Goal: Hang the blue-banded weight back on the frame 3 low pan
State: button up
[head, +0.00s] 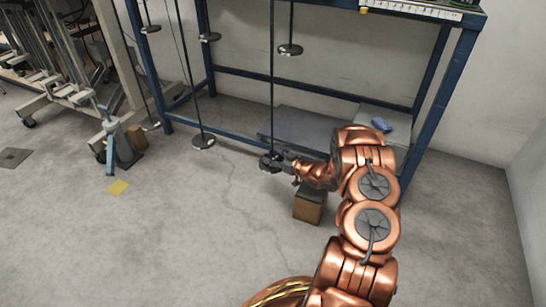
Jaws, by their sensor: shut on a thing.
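My gripper (280,163) is at the low pan (264,167) at the foot of the rightmost long hanging rod. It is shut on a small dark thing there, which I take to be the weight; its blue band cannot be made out. The fingers, the weight and the pan overlap in this view, so I cannot tell whether the weight rests on the pan or is held apart from it. Two other low pans hang to the left, the middle one (203,142) and the far-left one (152,126), both without a visible weight.
Higher pans, such as the right one (290,49), hang above. A blue steel frame (433,85) stands around them. A brown box (308,207) stands on the floor below my forearm. A blue stand (110,150) is at left.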

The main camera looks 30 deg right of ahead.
jog(key=shift+f, duration=0.4)
dwell(0.6)
jog(key=o, duration=1.4)
jog(key=shift+o, duration=0.2)
jog(key=shift+s, duration=0.1)
jog(key=shift+v, duration=3.45)
